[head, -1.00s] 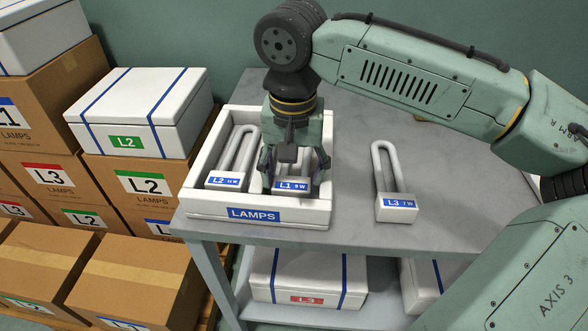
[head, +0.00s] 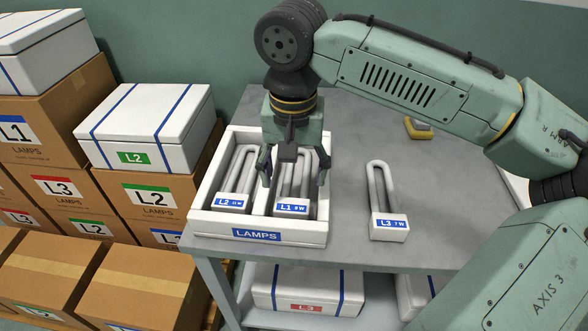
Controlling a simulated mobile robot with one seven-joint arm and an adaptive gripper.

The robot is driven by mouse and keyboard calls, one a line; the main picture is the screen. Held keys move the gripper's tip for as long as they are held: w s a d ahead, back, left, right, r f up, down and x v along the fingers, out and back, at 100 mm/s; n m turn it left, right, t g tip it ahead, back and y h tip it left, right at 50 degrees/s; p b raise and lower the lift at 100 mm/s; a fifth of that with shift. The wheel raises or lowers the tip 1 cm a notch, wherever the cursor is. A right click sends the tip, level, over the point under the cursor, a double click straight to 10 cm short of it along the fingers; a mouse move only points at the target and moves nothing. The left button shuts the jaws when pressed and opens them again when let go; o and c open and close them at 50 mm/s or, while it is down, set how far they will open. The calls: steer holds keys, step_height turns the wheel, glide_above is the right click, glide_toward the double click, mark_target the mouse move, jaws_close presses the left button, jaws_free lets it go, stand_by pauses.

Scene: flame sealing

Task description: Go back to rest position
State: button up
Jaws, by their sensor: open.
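My gripper (head: 294,176) is open over the right compartment of the white LAMPS tray (head: 257,236). Its fingers hang on either side of the L1 lamp's tubes, a little above its label block. The L1 lamp (head: 292,206) lies in the right compartment and the L2 lamp (head: 232,203) in the left one. The gripper hides part of the L1 lamp's tubes and the tray's back. The L3 lamp (head: 389,225) lies on the grey table (head: 350,145), right of the tray.
Stacked cardboard boxes (head: 135,290) and a white L2 case (head: 145,120) stand left of the table. A yellow-and-grey object (head: 418,128) lies at the table's back right. White cases (head: 307,290) sit on the shelf below. The table between tray and L3 lamp is clear.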

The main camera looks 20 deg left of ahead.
step_height(320, 180, up, 4)
steer(key=p, duration=0.3)
steer(key=shift+s+f, duration=0.1)
stand_by(0.6)
